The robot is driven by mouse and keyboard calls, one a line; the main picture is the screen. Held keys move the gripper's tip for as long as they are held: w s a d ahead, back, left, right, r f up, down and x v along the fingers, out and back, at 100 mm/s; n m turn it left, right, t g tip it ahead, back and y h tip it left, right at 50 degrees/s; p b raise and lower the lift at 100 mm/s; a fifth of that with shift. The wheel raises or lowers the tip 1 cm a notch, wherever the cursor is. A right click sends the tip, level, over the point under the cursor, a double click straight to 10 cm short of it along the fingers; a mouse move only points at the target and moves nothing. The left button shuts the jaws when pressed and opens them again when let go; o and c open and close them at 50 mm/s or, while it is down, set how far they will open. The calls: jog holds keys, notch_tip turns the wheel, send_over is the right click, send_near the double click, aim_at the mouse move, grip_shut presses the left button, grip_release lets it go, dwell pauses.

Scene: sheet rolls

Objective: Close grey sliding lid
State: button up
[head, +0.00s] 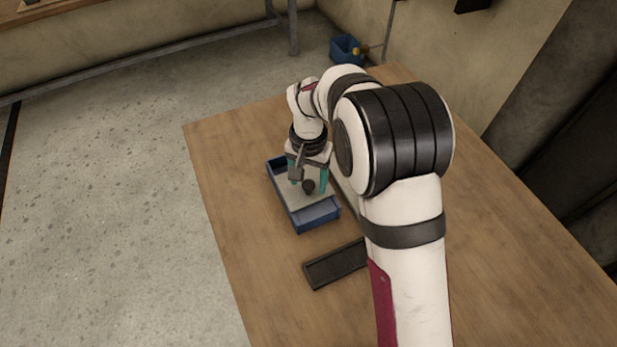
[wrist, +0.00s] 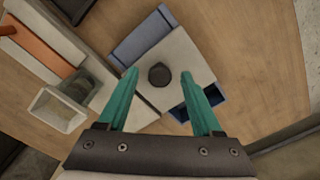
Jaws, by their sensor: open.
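A blue box (head: 300,221) stands on the wooden table, with a flat grey lid (head: 290,194) across its middle. Blue parts of the box show at both ends of the lid; the wrist view also shows the box (wrist: 145,37) and the lid (wrist: 187,57). A dark round knob (head: 308,186) stands on the lid and shows in the wrist view (wrist: 159,75). My gripper (wrist: 160,72) is open above the lid, with its teal fingertips on either side of the knob. Gaps show between the knob and both fingers. Finger height over the lid is hard to tell.
A dark shallow tray (head: 335,265) lies nearer on the table (head: 240,210), partly hidden by my arm. In the wrist view, a pale open container (wrist: 58,108) and an orange strip (wrist: 38,40) are at the left. The table left of the box is clear.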

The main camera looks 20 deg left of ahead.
grip_shut()
dwell(1.3)
